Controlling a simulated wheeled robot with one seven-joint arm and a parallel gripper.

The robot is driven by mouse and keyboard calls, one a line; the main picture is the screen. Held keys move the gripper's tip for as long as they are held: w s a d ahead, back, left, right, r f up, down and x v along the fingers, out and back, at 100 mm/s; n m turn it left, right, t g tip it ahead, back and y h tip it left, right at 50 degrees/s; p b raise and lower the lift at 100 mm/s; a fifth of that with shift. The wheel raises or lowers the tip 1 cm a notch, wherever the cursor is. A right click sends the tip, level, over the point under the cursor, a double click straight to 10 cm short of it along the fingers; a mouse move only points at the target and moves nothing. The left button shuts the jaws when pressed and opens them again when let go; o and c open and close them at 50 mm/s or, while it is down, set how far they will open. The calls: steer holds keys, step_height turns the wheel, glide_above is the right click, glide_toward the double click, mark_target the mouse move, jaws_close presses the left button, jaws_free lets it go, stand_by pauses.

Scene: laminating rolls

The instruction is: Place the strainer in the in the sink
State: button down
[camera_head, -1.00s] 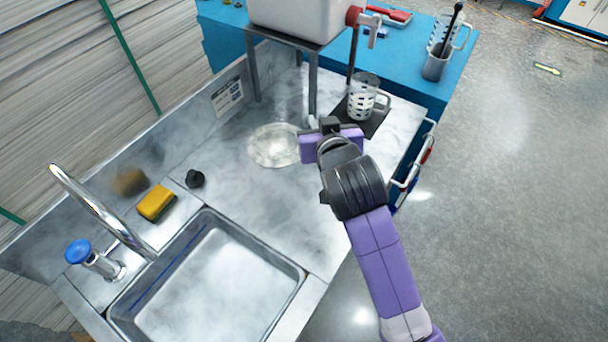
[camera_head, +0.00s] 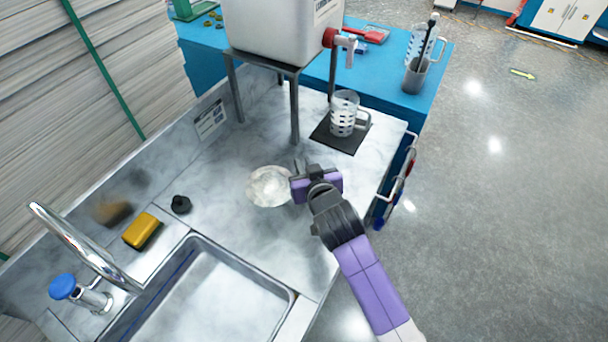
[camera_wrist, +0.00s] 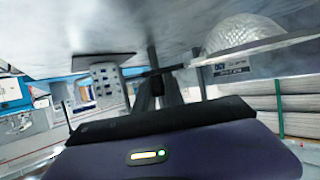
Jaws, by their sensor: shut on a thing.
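The strainer (camera_head: 268,187) is a pale round mesh bowl over the grey counter, right of the black stopper and beyond the sink. My gripper (camera_head: 303,172) is at its right side, shut on the strainer's handle, which is mostly hidden by the fingers. In the wrist view the strainer's mesh bowl (camera_wrist: 240,32) and rim show at the upper right, close to my gripper (camera_wrist: 160,85). I cannot tell how high the strainer is above the counter. The sink (camera_head: 215,300) is a steel basin at the lower left and looks empty.
A faucet (camera_head: 85,245) and yellow sponge (camera_head: 141,231) are beside the sink. A black stopper (camera_head: 181,204) stands near its far corner. A mug (camera_head: 344,117) sits on a dark mat under a white tank (camera_head: 285,30) on a stand. The counter between strainer and sink is clear.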

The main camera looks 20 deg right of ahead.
steer(key=shift+f, duration=2.25)
steer(key=shift+f, duration=0.1)
steer(key=shift+f, duration=0.1)
steer(key=c, duration=1.4)
jaws_free()
steer(key=shift+c, duration=0.2)
steer(key=shift+r, duration=0.25)
steer(key=b+v, duration=0.1)
steer(key=v, duration=1.1)
steer(key=shift+f, duration=0.1)
